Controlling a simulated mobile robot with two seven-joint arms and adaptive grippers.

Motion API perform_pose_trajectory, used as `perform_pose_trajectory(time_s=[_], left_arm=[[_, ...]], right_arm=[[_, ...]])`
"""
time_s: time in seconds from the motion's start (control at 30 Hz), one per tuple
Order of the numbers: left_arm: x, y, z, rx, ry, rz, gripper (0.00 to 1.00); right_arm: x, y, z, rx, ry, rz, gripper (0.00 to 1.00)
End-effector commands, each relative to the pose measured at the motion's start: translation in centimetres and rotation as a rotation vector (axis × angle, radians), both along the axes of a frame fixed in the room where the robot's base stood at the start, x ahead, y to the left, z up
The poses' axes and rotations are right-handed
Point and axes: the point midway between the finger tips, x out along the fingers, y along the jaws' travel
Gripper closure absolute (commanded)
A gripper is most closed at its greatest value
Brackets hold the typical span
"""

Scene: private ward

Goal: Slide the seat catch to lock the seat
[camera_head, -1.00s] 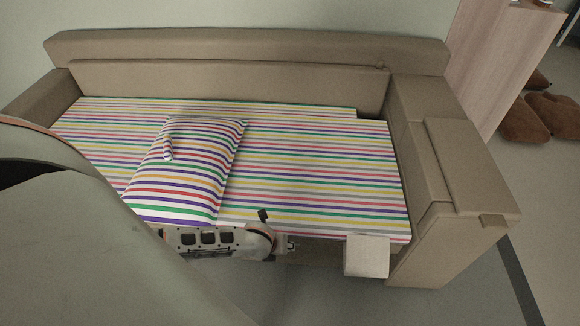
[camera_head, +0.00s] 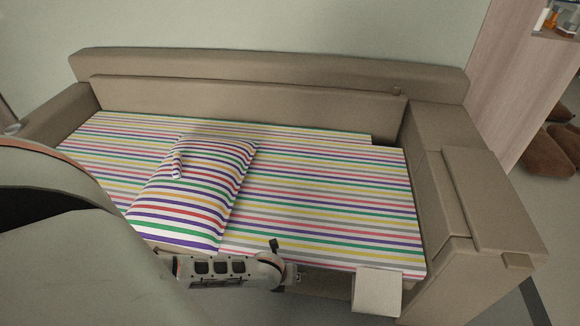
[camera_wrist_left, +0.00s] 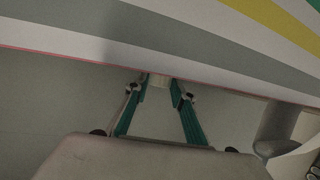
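The seat is a beige sofa (camera_head: 235,90) with a striped seat surface (camera_head: 320,190). My left arm comes in from the left along its front edge. In the head view my left gripper (camera_head: 298,278) is small and partly lost against the front edge. In the left wrist view the gripper's two teal fingers (camera_wrist_left: 158,88) lean together under the striped edge. A small pale piece (camera_wrist_left: 158,80), possibly the seat catch, shows between the fingertips. I cannot tell whether they press on it. My right gripper is not in view.
A striped pillow (camera_head: 195,190) lies on the seat left of centre. A pale box-like block (camera_head: 377,292) sits at the front edge, right of my left gripper. The sofa's right armrest (camera_head: 485,200) stands beyond it. A wooden cabinet (camera_head: 505,70) is at the far right.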

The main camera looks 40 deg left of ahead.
Motion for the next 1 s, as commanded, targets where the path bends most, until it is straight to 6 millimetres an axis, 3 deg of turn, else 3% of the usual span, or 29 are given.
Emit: perform_pose_trajectory(time_s=[0.3,0.57,0.6,0.67,1.0], left_arm=[[2.0,-3.2,0.1,-0.001,-0.001,-0.001,1.0],[2.0,-3.6,-0.1,-0.004,0.001,-0.001,1.0],[2.0,-3.6,-0.1,-0.005,0.0,0.0,0.71],[2.0,-3.6,-0.1,-0.006,0.0,-0.001,0.59],[2.0,-3.4,0.0,-0.002,0.0,0.0,0.59]], right_arm=[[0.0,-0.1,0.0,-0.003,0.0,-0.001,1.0],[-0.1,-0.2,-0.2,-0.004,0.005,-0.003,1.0],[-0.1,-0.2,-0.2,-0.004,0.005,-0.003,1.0],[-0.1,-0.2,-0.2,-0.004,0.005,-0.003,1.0],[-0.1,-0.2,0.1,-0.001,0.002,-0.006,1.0]])
